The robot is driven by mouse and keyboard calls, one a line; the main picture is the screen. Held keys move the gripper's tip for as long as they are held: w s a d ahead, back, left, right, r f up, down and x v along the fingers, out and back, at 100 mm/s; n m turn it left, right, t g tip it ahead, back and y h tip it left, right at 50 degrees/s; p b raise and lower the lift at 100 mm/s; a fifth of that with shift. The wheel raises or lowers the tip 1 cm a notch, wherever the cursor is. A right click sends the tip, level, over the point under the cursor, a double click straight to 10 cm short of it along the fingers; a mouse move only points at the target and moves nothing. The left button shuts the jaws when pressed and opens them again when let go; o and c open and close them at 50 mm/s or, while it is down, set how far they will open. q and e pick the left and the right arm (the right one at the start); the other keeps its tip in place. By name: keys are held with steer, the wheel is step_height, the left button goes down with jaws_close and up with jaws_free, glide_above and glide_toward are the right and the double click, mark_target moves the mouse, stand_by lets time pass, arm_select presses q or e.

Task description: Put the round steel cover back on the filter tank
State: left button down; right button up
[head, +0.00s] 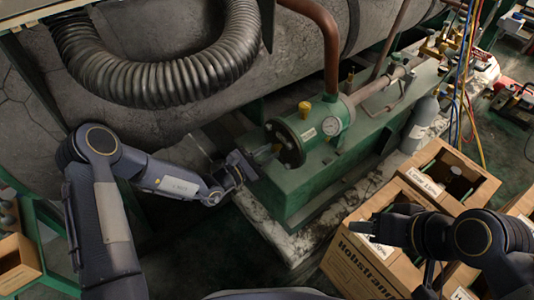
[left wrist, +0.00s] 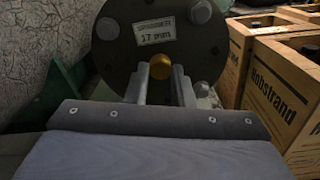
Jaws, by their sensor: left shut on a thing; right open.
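The filter tank (head: 312,124) is a green horizontal cylinder with a pressure gauge and a yellow-topped fitting, on a green base. The round cover (head: 287,146) is a dark disc at the tank's left end. In the left wrist view the cover (left wrist: 140,40) faces me, with a "17 mm" label, large bolt heads and a brass knob (left wrist: 160,66) at its middle. My left gripper (head: 262,153) is shut on the knob; its fingers (left wrist: 160,88) flank it. I cannot tell whether the cover sits flush. My right gripper (head: 362,226) is open above a cardboard box.
Cardboard boxes (head: 362,262) with bottles stand at the right. A grey cylinder (head: 421,122) stands behind them, near coloured hoses (head: 462,80). A ribbed duct (head: 165,80) and a brown pipe (head: 328,45) hang above the tank. The floor left of the boxes is clear.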

arm_select(q)
steer(key=shift+d+r, duration=0.1)
steer(key=shift+r, duration=0.1)
steer(key=c, duration=1.3)
jaws_free()
steer(key=shift+f, duration=0.1)
steer(key=shift+o, duration=0.7)
steer(key=shift+f, duration=0.25)
steer(key=v, duration=0.8)
steer(key=shift+r, duration=0.15)
